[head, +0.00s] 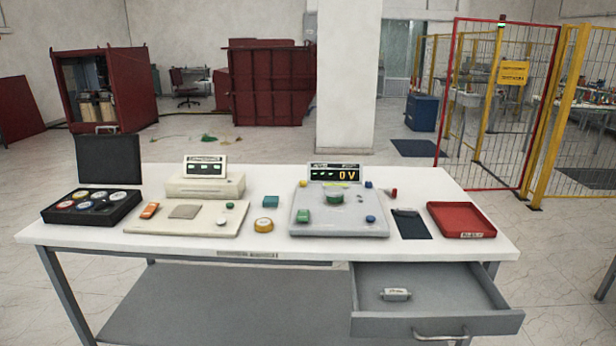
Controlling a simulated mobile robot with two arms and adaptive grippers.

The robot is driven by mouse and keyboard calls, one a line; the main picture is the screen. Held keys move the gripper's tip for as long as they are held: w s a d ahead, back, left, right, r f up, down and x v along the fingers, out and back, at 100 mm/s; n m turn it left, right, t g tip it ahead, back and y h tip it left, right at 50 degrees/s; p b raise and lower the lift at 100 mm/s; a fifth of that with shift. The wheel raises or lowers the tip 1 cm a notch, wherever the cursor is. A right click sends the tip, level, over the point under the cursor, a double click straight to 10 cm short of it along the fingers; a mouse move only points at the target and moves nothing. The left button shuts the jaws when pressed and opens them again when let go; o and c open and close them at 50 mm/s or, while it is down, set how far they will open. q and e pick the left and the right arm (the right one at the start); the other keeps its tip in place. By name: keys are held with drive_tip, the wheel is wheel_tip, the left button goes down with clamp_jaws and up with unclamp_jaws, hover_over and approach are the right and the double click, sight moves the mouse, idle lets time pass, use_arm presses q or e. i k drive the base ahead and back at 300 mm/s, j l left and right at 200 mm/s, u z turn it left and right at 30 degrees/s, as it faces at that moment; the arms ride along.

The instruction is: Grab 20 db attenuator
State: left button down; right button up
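A small light-grey cylindrical piece with a label (396,294) lies on its side in the open drawer (470,292) at the front right of the table. It looks like the attenuator, but its label is too small to read. It lies toward the left part of the drawer floor, and nothing covers it. Neither of my grippers shows in the head view.
The white table (130,240) carries a black case (92,205), a beige device (205,188), a grey device showing 0 V (340,222), a dark pad (411,224) and a red tray (468,220). The drawer, with its handle (441,336), juts out in front.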

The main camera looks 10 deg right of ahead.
sight(403, 212)
drive_tip(key=l+z, duration=0.15)
drive_tip(key=l, duration=0.5)
drive_tip(key=i+l+z, duration=0.15)
drive_tip(key=l, duration=0.5)
